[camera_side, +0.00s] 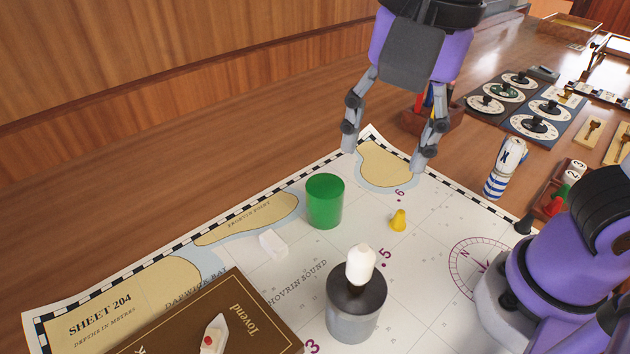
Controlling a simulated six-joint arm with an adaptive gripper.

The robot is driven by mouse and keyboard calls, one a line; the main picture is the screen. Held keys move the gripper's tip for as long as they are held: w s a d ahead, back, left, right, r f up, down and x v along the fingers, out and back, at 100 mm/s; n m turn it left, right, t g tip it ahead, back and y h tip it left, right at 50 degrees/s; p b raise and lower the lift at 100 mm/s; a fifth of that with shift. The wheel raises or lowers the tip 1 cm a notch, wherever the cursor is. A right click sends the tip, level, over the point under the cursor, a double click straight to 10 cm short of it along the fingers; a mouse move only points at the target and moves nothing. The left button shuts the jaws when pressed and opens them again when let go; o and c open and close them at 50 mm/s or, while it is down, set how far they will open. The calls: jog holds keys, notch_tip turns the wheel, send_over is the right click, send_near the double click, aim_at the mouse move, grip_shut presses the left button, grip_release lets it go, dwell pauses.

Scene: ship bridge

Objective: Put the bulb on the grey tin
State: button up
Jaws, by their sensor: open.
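The white bulb (361,264) stands upright on the dark top of the grey tin (354,316), near the bottom middle of the side view. The tin stands on the sea chart (419,270). My gripper (384,166) is open and empty, with its fingers pointing down. It is above the far part of the chart, up and behind the bulb and apart from it. No part of the bulb's upper end is hidden.
A green cylinder (325,201), a white block (273,243) and a yellow pawn (398,220) stand on the chart. A brown book (262,309) lies at the front left. A striped cylinder (504,168) and dial panels (520,103) are at right.

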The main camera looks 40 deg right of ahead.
jog(key=d+f+n+t, duration=0.2)
jog(key=d+f+n, duration=0.1)
jog(key=d+n, duration=0.3)
jog(key=w+d+f+n+t, duration=0.1)
jog(key=d+f+n+t, duration=0.1)
jog(key=d+n, duration=0.4)
jog(key=d+f, duration=0.1)
jog(key=d, duration=0.1)
jog(key=shift+w+d+t+h, duration=0.2)
jog(key=shift+d+t+h, duration=0.1)
jog(key=shift+d+h, duration=0.1)
